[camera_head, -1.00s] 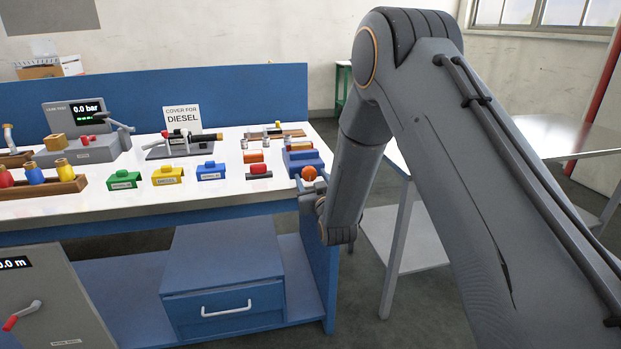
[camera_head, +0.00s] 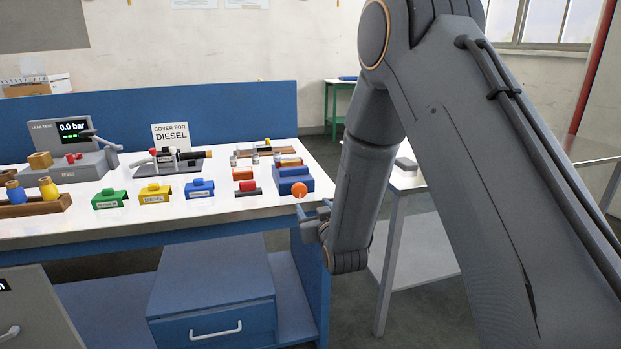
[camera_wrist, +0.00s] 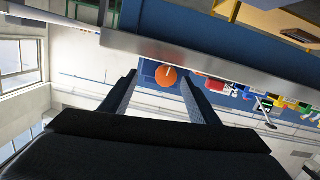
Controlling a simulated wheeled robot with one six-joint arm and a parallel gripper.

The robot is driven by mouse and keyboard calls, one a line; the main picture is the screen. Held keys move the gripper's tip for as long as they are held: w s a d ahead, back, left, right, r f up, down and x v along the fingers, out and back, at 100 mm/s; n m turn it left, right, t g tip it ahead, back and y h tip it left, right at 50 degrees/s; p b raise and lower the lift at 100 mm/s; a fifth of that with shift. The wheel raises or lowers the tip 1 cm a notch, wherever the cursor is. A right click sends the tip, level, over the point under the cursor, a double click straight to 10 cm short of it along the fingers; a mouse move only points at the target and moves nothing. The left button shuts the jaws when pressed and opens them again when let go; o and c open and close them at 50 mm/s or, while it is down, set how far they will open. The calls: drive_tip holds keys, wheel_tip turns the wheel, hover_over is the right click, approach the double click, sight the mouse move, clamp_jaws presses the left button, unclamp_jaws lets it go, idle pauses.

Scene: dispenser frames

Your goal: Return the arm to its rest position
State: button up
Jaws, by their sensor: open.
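My arm reaches across the right side of the head view and bends down at its elbow. My gripper (camera_head: 312,214) is at the bench's right front corner, close to an orange round knob (camera_head: 299,190) on a blue block (camera_head: 292,178). In the wrist view my gripper (camera_wrist: 160,92) has its two fingers spread apart with nothing held. The orange knob (camera_wrist: 167,76) shows beyond and between the fingertips. I cannot tell the exact gap. Part of the gripper is hidden behind the forearm in the head view.
The white-topped bench (camera_head: 235,212) carries green (camera_head: 109,199), yellow (camera_head: 154,194) and blue (camera_head: 200,188) covers, a leak tester (camera_head: 65,150) and a diesel sign (camera_head: 171,138). A drawer unit (camera_head: 212,290) stands below. A grey table (camera_head: 405,182) stands right, partly behind my arm.

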drive_tip(key=s+d+f+m+g+h, duration=0.1)
drive_tip(key=s+d+f+g+h, duration=0.1)
drive_tip(key=s+d+g, duration=0.4)
drive_tip(key=s+d+m+g, duration=0.1)
drive_tip(key=s+d+g, duration=0.2)
drive_tip(key=s, duration=0.7)
drive_tip(key=s+d+m+g+h, duration=0.1)
drive_tip(key=s+d+g, duration=0.2)
drive_tip(key=s+d, duration=0.3)
drive_tip(key=s+d+m+g+h, duration=0.1)
drive_tip(key=s+d+g, duration=0.3)
drive_tip(key=s, duration=1.1)
drive_tip(key=shift+s+d+r, duration=0.15)
drive_tip(key=shift+r, duration=0.15)
